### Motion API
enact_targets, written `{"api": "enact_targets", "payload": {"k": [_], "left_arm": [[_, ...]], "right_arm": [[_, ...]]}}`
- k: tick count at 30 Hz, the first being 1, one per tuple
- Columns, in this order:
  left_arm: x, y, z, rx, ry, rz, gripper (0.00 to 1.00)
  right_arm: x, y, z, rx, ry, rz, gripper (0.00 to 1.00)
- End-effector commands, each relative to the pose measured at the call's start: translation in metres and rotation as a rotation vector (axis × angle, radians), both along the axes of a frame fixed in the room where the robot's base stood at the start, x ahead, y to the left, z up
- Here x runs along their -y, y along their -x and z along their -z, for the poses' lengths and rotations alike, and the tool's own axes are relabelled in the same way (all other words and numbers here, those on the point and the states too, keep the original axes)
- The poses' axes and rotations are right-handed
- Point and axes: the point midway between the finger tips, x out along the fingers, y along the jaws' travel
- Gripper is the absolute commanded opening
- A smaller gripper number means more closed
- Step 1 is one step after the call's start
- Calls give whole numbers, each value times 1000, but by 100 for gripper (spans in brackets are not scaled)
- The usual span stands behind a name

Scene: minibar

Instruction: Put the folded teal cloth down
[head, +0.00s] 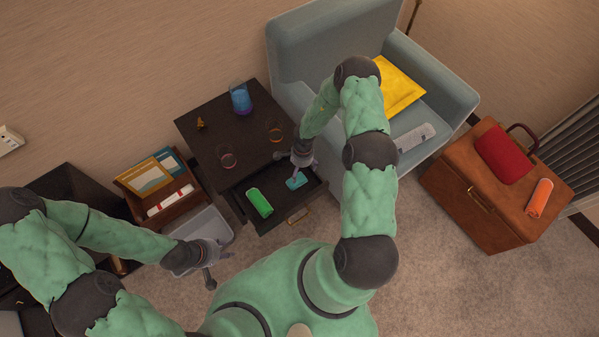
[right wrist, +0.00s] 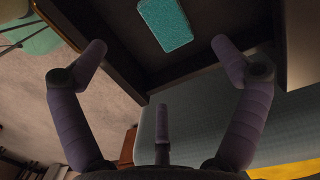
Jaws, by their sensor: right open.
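The folded teal cloth (head: 297,180) lies flat in the open drawer (head: 283,208) of the dark cabinet. In the right wrist view the cloth (right wrist: 166,24) rests on the drawer floor, beyond the fingertips and apart from them. My right gripper (head: 301,163) is open and empty above the drawer's right side, close to the cloth; its spread fingers (right wrist: 160,50) show in the right wrist view. My left gripper (head: 218,262) has its fingers spread, with nothing seen between them, near the grey bin.
A green roll (head: 259,202) lies in the drawer left of the cloth. Glasses, one holding blue liquid (head: 240,99), stand on the cabinet top (head: 215,125). The blue-grey armchair (head: 440,85) is close on the right. A grey bin (head: 205,226) stands left of the drawer.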

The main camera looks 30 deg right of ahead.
Motion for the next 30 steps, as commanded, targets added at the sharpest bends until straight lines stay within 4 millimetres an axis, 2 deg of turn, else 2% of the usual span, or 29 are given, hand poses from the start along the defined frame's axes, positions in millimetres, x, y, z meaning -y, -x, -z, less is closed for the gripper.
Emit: {"api": "enact_targets", "payload": {"k": [1, 7, 14, 23, 30], "left_arm": [[0, 0, -4, 0, 0, 0, 40], [0, 0, -7, 0, 0, 0, 40], [0, 0, -6, 0, 0, 0, 40], [0, 0, -6, 0, 0, 0, 40], [0, 0, -6, 0, 0, 0, 40]], "right_arm": [[1, 0, -8, 0, 0, 0, 97], [-1, 3, -16, -3, 4, -19, 97], [-19, 28, -21, -5, 46, -219, 97], [-59, 63, -36, 61, 70, -579, 97], [-106, 91, -54, 158, 20, -861, 97]]}}
